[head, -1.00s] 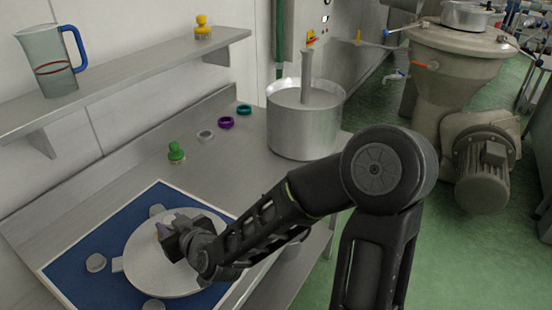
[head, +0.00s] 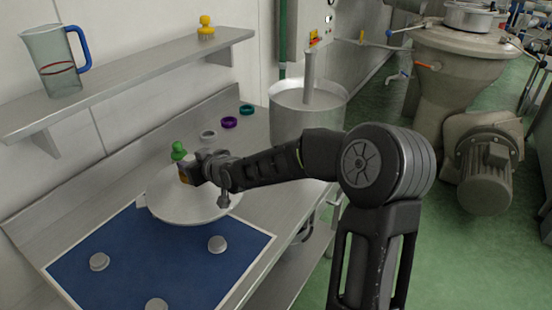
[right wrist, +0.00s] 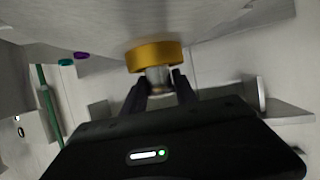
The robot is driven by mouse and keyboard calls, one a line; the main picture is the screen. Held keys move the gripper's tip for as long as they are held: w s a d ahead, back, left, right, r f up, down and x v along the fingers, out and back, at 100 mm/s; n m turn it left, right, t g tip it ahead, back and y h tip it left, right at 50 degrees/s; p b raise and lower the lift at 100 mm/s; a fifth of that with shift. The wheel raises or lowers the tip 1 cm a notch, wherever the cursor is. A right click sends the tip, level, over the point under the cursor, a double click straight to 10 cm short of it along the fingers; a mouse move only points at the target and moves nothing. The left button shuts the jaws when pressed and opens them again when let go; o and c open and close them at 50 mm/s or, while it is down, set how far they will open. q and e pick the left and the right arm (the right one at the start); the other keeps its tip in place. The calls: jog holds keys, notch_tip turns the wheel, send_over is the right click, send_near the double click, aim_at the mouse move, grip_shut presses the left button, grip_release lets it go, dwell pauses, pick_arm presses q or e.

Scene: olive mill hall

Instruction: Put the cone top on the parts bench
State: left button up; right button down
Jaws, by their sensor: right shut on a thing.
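The cone top (head: 200,208) is a wide pale-grey disc with a knob at its middle. It hangs over the far edge of the blue mat, apparently lifted; the gap beneath it is hard to judge. My right gripper (head: 188,171) is shut on its knob. In the right wrist view, the gripper fingers (right wrist: 159,88) close on a metal stem below a brass-yellow collar (right wrist: 155,56), and the grey underside or face of the disc (right wrist: 130,22) fills the top. The steel bench (head: 240,165) runs along the wall. My left gripper is not in view.
The blue mat (head: 130,262) carries several small grey pucks (head: 217,244). Behind the disc stand a green knobbed piece (head: 178,150) and grey, purple (head: 229,122) and teal rings. A steel pot (head: 300,125) stands at the right. A shelf (head: 130,80) with a jug (head: 52,62) overhangs the left.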

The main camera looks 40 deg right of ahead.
jog(key=d, duration=0.3)
jog(key=w+d, duration=0.1)
jog(key=d, duration=0.6)
jog(key=shift+w+d, duration=0.25)
jog(key=shift+w, duration=0.15)
jog(key=s+d+f+m+h, duration=0.1)
jog(key=s+d+h, duration=0.1)
jog(key=d, duration=1.1)
jog(key=shift+d+f+m, duration=0.2)
jog(key=shift+d+m, duration=0.2)
notch_tip(320, 180, down, 6)
jog(key=b, duration=0.1)
jog(key=shift+f, duration=0.15)
notch_tip(320, 180, down, 4)
jog(key=shift+r, duration=0.2)
